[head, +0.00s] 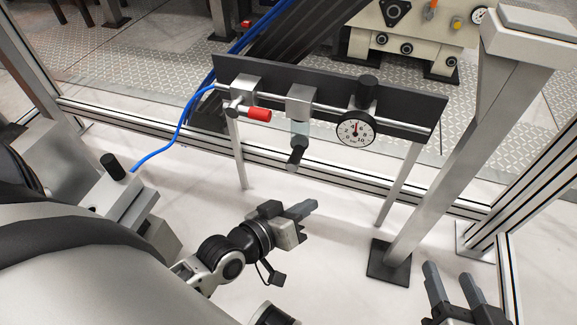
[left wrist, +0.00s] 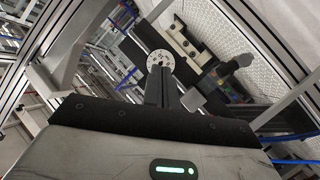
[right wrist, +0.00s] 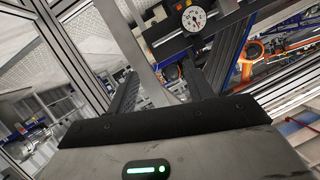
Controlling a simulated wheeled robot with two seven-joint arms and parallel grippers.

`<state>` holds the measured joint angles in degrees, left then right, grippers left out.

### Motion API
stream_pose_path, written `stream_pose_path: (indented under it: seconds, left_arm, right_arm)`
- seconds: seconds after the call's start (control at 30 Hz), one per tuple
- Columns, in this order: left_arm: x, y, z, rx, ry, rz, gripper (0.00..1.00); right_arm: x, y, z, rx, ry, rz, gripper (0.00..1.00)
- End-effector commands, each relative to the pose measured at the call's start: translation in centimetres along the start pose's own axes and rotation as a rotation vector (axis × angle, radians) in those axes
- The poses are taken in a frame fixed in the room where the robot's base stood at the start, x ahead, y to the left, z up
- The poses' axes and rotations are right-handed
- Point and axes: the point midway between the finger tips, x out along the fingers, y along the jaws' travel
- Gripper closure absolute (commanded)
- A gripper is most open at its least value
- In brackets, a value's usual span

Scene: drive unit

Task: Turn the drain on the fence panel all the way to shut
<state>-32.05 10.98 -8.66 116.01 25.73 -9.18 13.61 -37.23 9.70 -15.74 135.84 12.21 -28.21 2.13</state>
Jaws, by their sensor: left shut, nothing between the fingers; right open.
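A dark panel (head: 400,98) on the fence carries a silver pipe with several fittings. The drain, a black knob-like piece (head: 296,156), hangs below the clear bowl (head: 299,128) under the middle block. My right gripper (head: 452,283) is open and empty at the lower right, away from the panel.
Left of the drain is a red-handled valve (head: 259,114) with a blue hose (head: 177,130). Right of it is a round gauge (head: 357,130) under a black knob (head: 367,88). A thick grey post (head: 440,165) stands between the panel and my right gripper. The floor below the panel is clear.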

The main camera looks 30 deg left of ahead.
Motion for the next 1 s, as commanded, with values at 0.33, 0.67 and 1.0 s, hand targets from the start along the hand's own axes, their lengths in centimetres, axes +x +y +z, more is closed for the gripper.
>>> stream_pose_path:
  seconds: [0.33, 0.67, 1.0]
  left_arm:
    - [5.9, -20.5, 0.1, -0.698, 0.523, -0.057, 1.0]
    - [7.8, -23.6, -2.2, -0.79, 0.616, -0.061, 1.0]
    - [13.8, -25.6, -5.5, -0.788, 0.613, -0.062, 1.0]
  right_arm:
    - [2.9, -1.8, 3.4, 0.145, 0.166, -0.199, 0.49]
    - [2.8, -2.5, 2.8, 0.191, 0.199, -0.244, 0.49]
    - [3.1, -2.1, -1.1, -0.027, 0.447, -0.251, 0.49]
